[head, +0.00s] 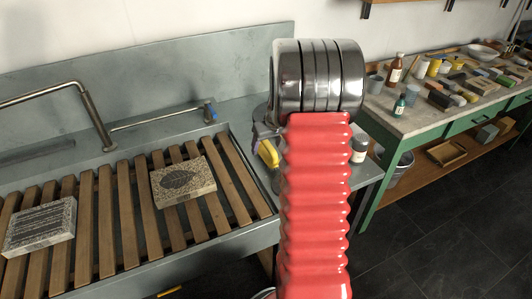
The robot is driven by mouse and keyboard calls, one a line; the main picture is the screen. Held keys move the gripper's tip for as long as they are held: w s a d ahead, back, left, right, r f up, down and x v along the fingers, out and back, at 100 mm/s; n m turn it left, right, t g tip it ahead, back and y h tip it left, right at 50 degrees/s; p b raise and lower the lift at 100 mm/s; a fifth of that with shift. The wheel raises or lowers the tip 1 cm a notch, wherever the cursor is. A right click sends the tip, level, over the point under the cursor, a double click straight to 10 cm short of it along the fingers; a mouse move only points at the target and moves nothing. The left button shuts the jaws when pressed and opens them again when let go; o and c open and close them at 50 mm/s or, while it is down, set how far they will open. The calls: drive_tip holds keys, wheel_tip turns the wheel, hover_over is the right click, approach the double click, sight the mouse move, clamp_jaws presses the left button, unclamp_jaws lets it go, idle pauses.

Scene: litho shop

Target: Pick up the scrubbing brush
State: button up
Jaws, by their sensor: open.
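I cannot make out a scrubbing brush for certain. A small yellow object (268,153) shows just left of my red arm, at the right end of the sink unit; my arm hides part of it, and I cannot tell what it is. My gripper (264,134) is mostly hidden behind my arm's metal joint; only a dark part of it shows, just above the yellow object. It is open, and I see nothing held in it. I cannot tell whether it touches the yellow object.
A grey sink (235,246) with wooden slats holds a stone slab with a dark oval (184,181) and a lettered slab (40,226). A metal tap (98,122) stands behind. A white-labelled jar (359,149) is right of my arm. A green bench (399,124) holds bottles and blocks.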

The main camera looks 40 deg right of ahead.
sight(265, 150)
drive_tip(key=shift+w+x, duration=0.2)
drive_tip(key=shift+x, duration=1.9)
drive_tip(key=shift+r, duration=0.1)
drive_tip(key=shift+c, duration=0.5)
drive_tip(key=c, duration=1)
drive_tip(key=shift+d+r, duration=0.1)
drive_tip(key=shift+c, duration=0.2)
wheel_tip(265, 150, up, 10)
drive_tip(key=shift+f, duration=0.1)
